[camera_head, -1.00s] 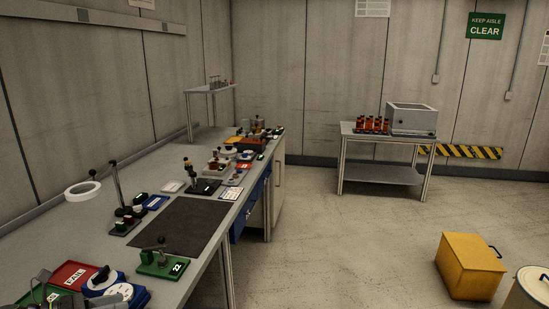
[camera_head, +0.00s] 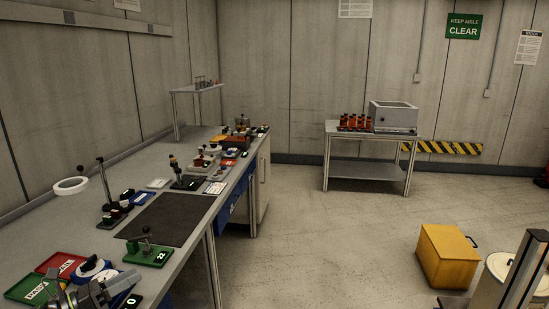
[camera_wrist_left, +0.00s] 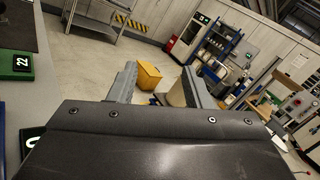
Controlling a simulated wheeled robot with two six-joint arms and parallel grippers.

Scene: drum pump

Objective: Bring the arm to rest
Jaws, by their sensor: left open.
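My left gripper (camera_head: 92,295) is at the bottom left of the head view, over the near end of the bench beside the blue-and-white round fixture (camera_head: 92,268). In the left wrist view the fingers of my left gripper (camera_wrist_left: 161,88) stand apart with nothing between them. The floor, a yellow box (camera_wrist_left: 149,76) and a pale drum (camera_wrist_left: 177,93) show beyond them. My right gripper does not show in either view.
The long bench (camera_head: 70,235) carries a dark mat (camera_head: 170,219), a green fixture marked 22 (camera_head: 148,254), and red and green trays (camera_head: 60,264). The yellow box also stands in the head view (camera_head: 447,256). Open floor (camera_head: 320,240) lies right of the bench.

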